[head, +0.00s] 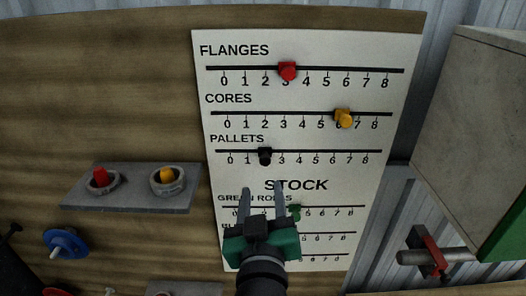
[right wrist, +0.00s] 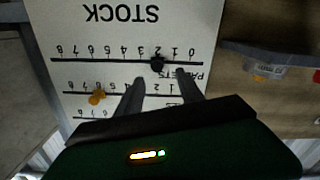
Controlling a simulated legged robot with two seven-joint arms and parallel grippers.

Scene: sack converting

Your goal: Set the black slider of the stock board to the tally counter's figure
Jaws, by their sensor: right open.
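The white stock board (head: 312,170) carries several numbered scales. The black slider (head: 265,156) sits on the PALLETS line at about 2, covering that figure. It also shows in the right wrist view (right wrist: 157,64). My right gripper (head: 262,187) is open and empty. Its fingertips are just below the black slider in the head view, and the slider appears between and beyond them in the right wrist view. Whether they touch it I cannot tell. I cannot make out a tally counter or its figure. My left gripper is not in view.
A red slider (head: 288,71) stands at about 3 on FLANGES, a yellow one (head: 343,118) near 6 on CORES. A green slider (head: 295,210) is beside my right gripper, which hides part of the lower rows. A grey button plate (head: 130,199) is left, a grey box (head: 465,110) right.

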